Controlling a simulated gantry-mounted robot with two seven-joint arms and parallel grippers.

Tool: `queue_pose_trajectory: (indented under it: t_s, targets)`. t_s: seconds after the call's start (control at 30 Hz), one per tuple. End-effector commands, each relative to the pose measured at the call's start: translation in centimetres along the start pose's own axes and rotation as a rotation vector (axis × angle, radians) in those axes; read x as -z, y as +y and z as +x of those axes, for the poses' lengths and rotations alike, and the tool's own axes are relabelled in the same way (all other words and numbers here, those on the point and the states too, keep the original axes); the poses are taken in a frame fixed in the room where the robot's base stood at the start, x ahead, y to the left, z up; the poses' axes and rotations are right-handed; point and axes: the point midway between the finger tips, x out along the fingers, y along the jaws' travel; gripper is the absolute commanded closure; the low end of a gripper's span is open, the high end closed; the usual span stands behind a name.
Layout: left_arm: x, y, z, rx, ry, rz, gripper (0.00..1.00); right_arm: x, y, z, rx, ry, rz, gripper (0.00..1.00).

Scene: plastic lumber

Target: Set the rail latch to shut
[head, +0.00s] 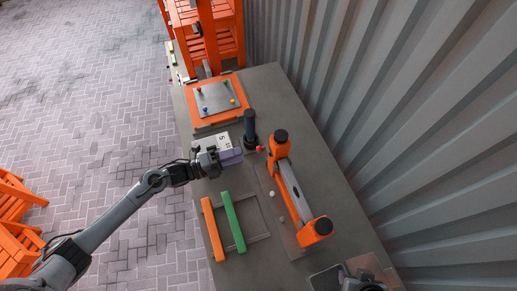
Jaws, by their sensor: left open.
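An orange-ended fixture with a grey rail (291,190) lies lengthwise on the right of the bench, with a dark round cap at each end. A small red knob (261,149) sticks out to the left of its far end; I take this to be part of the latch, but its setting is too small to tell. My left gripper (238,157) is open, just left of the red knob and apart from it, with its lavender fingers pointing right. No object shows between the fingers. My right gripper is not clearly seen.
A dark upright post (250,126) stands close behind the left gripper. Orange (213,229) and green (233,221) bars lie nearer. An orange-framed plate (214,98) is at the far end. A corrugated wall (400,110) bounds the right.

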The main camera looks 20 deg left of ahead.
Motion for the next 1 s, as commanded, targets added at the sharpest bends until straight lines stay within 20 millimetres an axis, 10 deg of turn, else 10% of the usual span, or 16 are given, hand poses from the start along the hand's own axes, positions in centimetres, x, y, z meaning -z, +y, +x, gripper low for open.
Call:
queue_pose_trajectory:
  t_s: [0.5,1.0]
  targets:
    - [0.0,0.1,7.5,0.002,-0.001,-0.001,0.53,-0.3,0.0,1.7,-0.001,0.007,0.001,0.57]
    - [0.1,0.0,8.5,-0.001,0.0,-0.001,0.56,-0.2,-0.2,1.8,0.004,0.008,0.006,0.57]
